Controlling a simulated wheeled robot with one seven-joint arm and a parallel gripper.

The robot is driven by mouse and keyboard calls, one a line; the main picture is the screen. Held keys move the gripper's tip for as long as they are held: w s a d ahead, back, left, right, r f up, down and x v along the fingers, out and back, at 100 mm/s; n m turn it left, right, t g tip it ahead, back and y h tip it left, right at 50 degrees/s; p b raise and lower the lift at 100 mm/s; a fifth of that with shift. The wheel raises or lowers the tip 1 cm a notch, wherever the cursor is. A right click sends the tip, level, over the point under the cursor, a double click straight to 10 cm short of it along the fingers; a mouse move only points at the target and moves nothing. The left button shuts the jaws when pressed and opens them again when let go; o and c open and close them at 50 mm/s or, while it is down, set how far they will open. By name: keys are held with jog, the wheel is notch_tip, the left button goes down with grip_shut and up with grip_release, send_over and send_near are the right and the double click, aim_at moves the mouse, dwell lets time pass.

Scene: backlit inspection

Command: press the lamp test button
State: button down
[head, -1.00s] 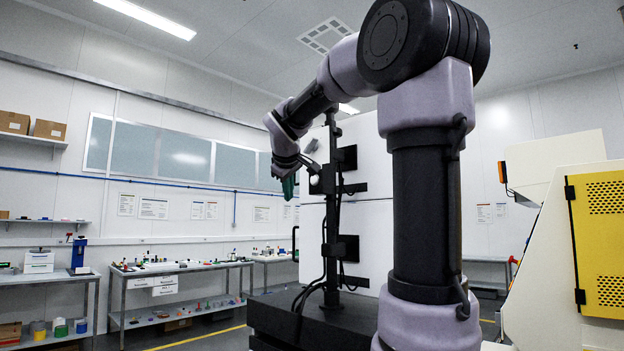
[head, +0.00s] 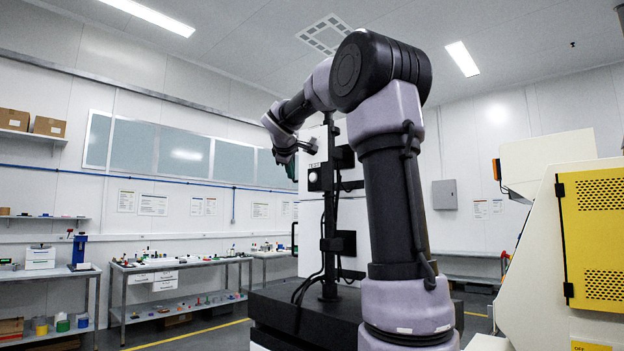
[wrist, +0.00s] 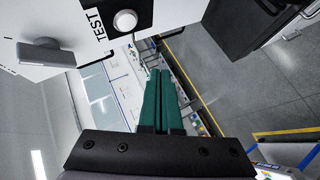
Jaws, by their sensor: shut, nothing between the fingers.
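The lamp test button is a round white cap (head: 313,177) under a label that reads TEST (head: 314,165), on a panel beside the black post. In the wrist view the white cap (wrist: 125,20) is at the top, with the TEST label (wrist: 93,24) to its left. My gripper (head: 291,170) has green fingers and is left of the button in the head view. In the wrist view my gripper (wrist: 159,72) is shut and empty, its fingertips below and right of the cap in the picture and apart from it.
A grey handle-like part (wrist: 48,52) sticks out left of the label. The black post (head: 330,215) carries cables and stands on a dark base (head: 300,310). A bench with small parts (head: 180,264) is further back. A yellow-doored machine (head: 595,240) stands at the right.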

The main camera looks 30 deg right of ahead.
aim_at(310, 180)
jog(key=w+d, duration=0.2)
jog(key=d, duration=0.4)
jog(key=shift+w+d, duration=0.25)
jog(key=shift+d, duration=0.15)
jog(key=shift+d, duration=0.1)
dwell(1.6)
jog(key=shift+w+d, duration=0.15)
jog(key=shift+d, duration=0.15)
jog(key=shift+w+d, duration=0.1)
jog(key=shift+d, duration=0.3)
dwell(0.6)
dwell(0.3)
jog(key=shift+s+a, duration=0.3)
jog(key=shift+a, duration=0.45)
jog(key=shift+a, duration=0.1)
jog(key=shift+s+a, duration=0.3)
jog(key=shift+a, duration=0.45)
jog(key=shift+s+a, duration=0.25)
jog(key=shift+a, duration=0.5)
jog(key=shift+s+a, duration=0.3)
jog(key=shift+a, duration=0.45)
